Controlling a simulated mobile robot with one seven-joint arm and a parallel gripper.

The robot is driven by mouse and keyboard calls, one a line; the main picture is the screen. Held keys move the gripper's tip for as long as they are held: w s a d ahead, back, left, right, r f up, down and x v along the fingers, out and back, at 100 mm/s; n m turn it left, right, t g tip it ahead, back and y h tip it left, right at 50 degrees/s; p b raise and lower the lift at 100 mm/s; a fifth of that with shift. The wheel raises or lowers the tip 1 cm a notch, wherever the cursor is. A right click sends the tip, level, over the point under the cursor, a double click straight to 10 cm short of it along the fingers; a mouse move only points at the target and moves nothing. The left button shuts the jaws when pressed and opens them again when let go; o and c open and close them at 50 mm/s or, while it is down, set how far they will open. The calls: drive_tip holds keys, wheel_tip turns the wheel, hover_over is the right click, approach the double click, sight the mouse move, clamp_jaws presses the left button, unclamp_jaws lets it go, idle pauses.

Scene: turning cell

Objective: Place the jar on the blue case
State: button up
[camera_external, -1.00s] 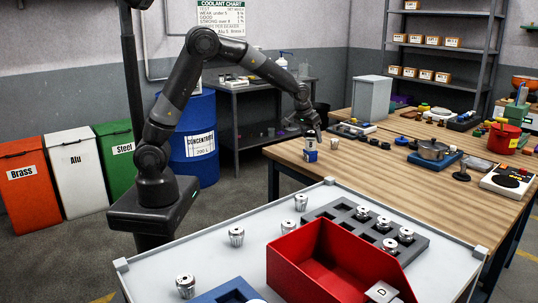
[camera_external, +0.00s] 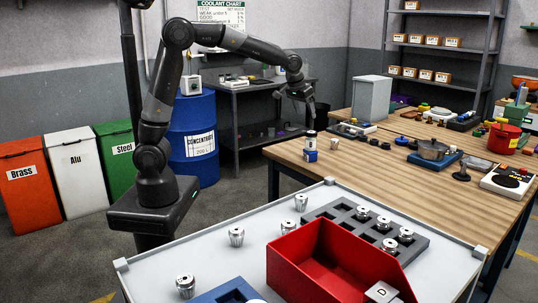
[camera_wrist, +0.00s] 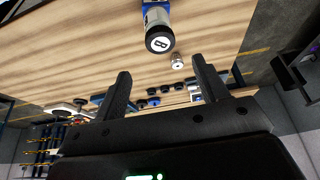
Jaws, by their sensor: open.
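The jar (camera_external: 310,142) is a small pale cylinder with a dark lid. It stands upright on top of the small blue case (camera_external: 310,156), near the left end of the wooden table.
A small metal part (camera_external: 334,143) lies right of the case. A grey box (camera_external: 371,98) and a tray of parts (camera_external: 352,128) stand behind. Bare wood (camera_external: 370,170) lies in front of the case.

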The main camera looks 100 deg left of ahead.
drive_tip(key=s+d+r+m+h, duration=0.1)
drive_tip(key=s+d+r, duration=0.1)
drive_tip(key=s+d, duration=0.15)
drive_tip(key=s+d+r+m, duration=0.1)
drive_tip(key=s+d+r, duration=0.15)
drive_tip(key=d, duration=0.25)
drive_tip(key=s+d+f+m+t+h, duration=0.1)
drive_tip(key=s+d+m, duration=0.2)
drive_tip(key=s+d, duration=0.6)
drive_tip(key=s+d+f+m+t+h, duration=0.1)
drive_tip(key=s+d+m, duration=0.3)
drive_tip(key=s+d, duration=0.4)
drive_tip(key=s+f, duration=0.1)
drive_tip(key=s, duration=0.4)
drive_tip(key=shift+s+d, duration=0.15)
drive_tip(key=shift+d, duration=0.2)
